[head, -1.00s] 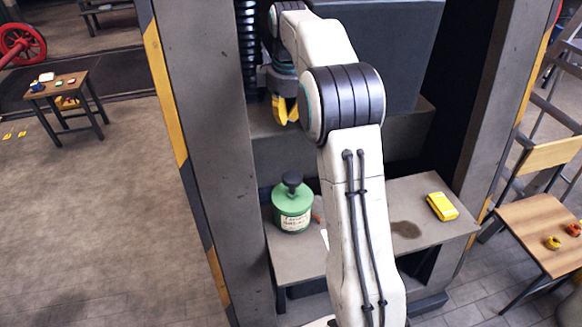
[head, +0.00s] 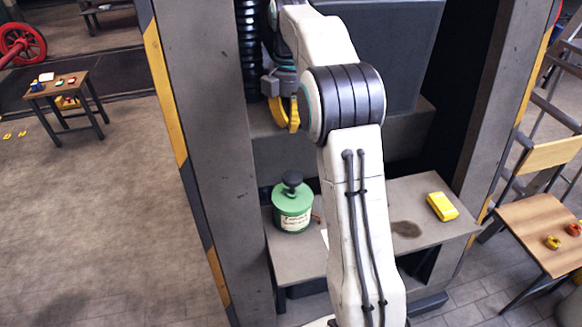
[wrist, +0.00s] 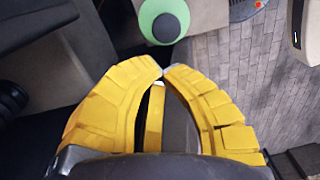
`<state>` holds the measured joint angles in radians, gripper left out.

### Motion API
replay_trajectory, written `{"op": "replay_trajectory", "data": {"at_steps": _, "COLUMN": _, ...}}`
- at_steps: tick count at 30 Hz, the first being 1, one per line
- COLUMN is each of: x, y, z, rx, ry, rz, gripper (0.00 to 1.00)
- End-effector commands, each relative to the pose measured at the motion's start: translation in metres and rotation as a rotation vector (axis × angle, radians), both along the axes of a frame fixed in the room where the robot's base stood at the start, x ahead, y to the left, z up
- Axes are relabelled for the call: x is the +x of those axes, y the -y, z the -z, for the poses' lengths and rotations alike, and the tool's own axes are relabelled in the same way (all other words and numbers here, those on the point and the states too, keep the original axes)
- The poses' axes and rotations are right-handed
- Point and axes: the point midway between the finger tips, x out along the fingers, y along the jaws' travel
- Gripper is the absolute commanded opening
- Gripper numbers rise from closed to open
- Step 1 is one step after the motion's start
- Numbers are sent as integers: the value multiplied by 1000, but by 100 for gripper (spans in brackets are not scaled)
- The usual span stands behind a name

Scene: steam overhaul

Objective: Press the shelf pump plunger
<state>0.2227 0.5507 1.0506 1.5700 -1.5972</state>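The shelf pump (head: 292,217) is a green canister with a pale label, standing upright on the grey shelf. Its black plunger knob (head: 291,179) sticks up from the lid. My gripper (head: 291,130) has yellow fingers pointing down, above the pump and apart from it. In the wrist view, my gripper (wrist: 165,70) has its fingertips together with nothing held between them. The green pump lid (wrist: 147,15) and black knob (wrist: 166,28) show just beyond the tips at the top of that view.
The grey shelf (head: 365,215) also bears a yellow box (head: 442,206) at the right and a dark stain. A grey post (head: 205,150) with hazard stripes stands left of the pump.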

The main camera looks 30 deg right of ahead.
Motion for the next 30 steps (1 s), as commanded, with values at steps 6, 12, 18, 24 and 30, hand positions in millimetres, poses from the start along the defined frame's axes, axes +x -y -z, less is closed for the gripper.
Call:
{"op": "replay_trajectory", "data": {"at_steps": 6, "x": 0, "y": 0, "z": 0, "rx": 0, "ry": 0, "rz": 1, "gripper": 0}}
{"op": "replay_trajectory", "data": {"at_steps": 12, "x": 0, "y": 0, "z": 8, "rx": 0, "ry": -2, "rz": 2, "gripper": 0}}
{"op": "replay_trajectory", "data": {"at_steps": 18, "x": -2, "y": 0, "z": 28, "rx": 1, "ry": -5, "rz": 2, "gripper": 0}}
{"op": "replay_trajectory", "data": {"at_steps": 24, "x": -3, "y": 0, "z": 54, "rx": 1, "ry": -6, "rz": 2, "gripper": 0}}
{"op": "replay_trajectory", "data": {"at_steps": 30, "x": -4, "y": 0, "z": 81, "rx": 1, "ry": -7, "rz": 2, "gripper": 0}}
